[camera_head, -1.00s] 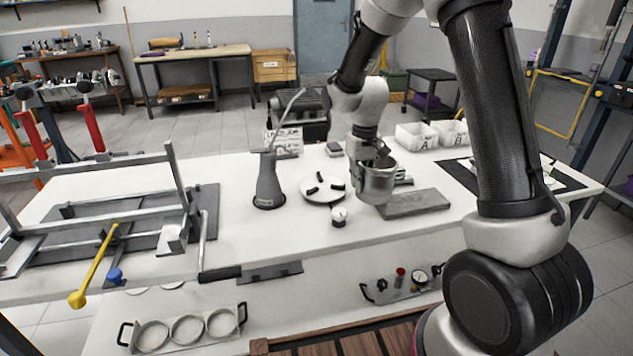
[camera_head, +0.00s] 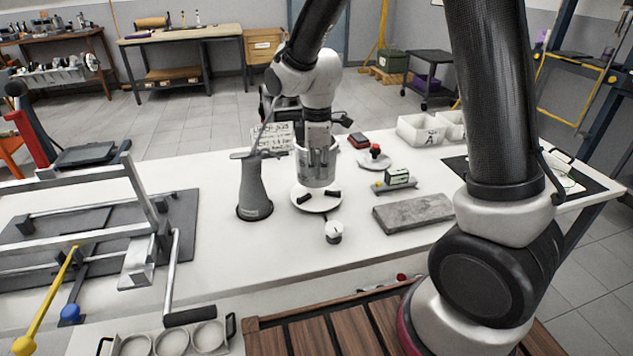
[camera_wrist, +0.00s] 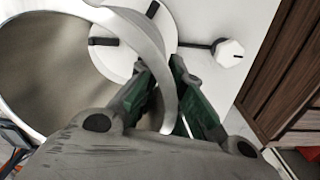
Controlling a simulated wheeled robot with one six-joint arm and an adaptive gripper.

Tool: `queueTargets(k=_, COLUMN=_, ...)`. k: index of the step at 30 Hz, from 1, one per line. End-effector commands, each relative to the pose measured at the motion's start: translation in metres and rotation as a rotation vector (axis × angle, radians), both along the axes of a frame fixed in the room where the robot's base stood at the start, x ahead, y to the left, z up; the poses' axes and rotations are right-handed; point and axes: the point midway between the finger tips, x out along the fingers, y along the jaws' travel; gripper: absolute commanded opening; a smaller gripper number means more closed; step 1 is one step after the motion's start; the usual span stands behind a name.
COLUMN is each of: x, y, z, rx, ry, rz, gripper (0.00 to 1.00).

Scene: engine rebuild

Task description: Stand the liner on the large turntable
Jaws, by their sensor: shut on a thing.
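The liner (camera_head: 320,176) is a grey metal cylinder. My gripper (camera_head: 318,141) is shut on its wall and holds it upright, or nearly so, over the back part of the large turntable (camera_head: 318,206), a white disc with black pads. Whether the liner's lower edge touches the disc, I cannot tell. In the wrist view, the green-padded fingers (camera_wrist: 165,68) pinch the curved liner wall (camera_wrist: 158,45). The turntable (camera_wrist: 122,62) shows below, off-centre from the liner. Some pads are hidden by the liner.
A white dial knob (camera_head: 334,232) is in front. A grey slab (camera_head: 413,213) lies to the right, and a smaller white disc with a red knob (camera_head: 375,158) stands behind right.

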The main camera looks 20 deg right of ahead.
Motion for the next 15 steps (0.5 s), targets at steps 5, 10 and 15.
queueTargets(k=5, x=0.000, y=0.000, z=-0.017, rx=-0.001, ry=0.001, rz=-0.001, gripper=0.00)
queueTargets(k=10, x=0.000, y=0.000, z=-0.040, rx=-0.001, ry=0.001, rz=-0.002, gripper=0.00)
queueTargets(k=15, x=0.001, y=0.000, z=-0.040, rx=0.001, ry=-0.002, rz=-0.002, gripper=0.00)
